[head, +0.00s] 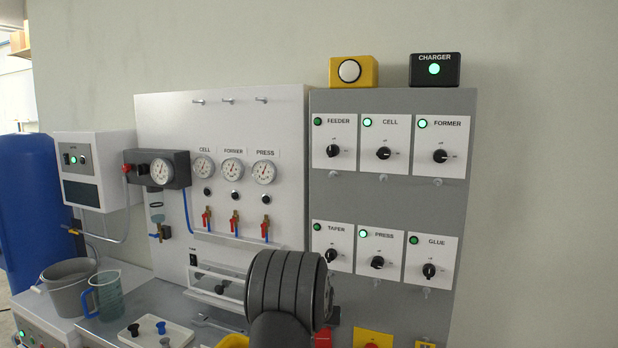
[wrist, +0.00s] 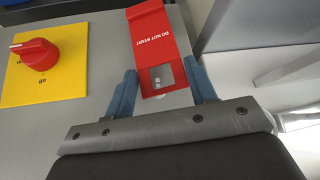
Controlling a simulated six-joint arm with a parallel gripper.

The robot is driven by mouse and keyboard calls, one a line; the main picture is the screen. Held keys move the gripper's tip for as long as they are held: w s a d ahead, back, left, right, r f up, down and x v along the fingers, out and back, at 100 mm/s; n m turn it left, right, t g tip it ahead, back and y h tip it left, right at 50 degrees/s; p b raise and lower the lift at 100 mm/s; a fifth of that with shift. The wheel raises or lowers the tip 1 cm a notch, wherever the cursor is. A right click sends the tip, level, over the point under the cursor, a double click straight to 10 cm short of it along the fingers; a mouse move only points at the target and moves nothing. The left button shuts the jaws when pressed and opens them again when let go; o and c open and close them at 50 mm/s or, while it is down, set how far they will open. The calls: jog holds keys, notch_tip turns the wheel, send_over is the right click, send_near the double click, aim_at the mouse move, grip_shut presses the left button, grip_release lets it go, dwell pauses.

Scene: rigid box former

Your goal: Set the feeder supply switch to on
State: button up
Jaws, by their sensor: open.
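The feeder switch (head: 333,150) is a black rotary knob on a white plate at the upper left of the grey panel. Its handle looks close to upright, and the lamp above it (head: 317,122) is dark green, unlit. My gripper (wrist: 161,85) is open in the wrist view, with a blue finger on each side of a red "DO NOT START" tag (wrist: 160,45). I cannot tell whether either finger touches the tag. In the head view my arm hides the fingers, low and left of the panel, well below the feeder switch.
Cell (head: 383,153), former (head: 440,156) and press (head: 377,262) knobs have lit lamps; taper (head: 331,254) and glue (head: 429,270) lamps are dark. A yellow plate with a red knob (wrist: 38,54) is beside the tag. Gauges and red-handled valves (head: 235,219) are left of the panel.

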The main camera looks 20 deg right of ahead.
notch_tip(320, 180, up, 16)
jog(key=a+t+h, duration=0.1)
jog(key=t+h, duration=0.1)
jog(key=t, duration=0.2)
jog(key=n+t+h, duration=0.1)
jog(key=t+h, duration=0.7)
send_near(331, 154)
jog(key=x, duration=0.9)
jog(key=shift+w+d, duration=0.1)
jog(key=shift+d, duration=0.05)
jog(key=c, duration=1)
jog(key=shift+o, duration=0.2)
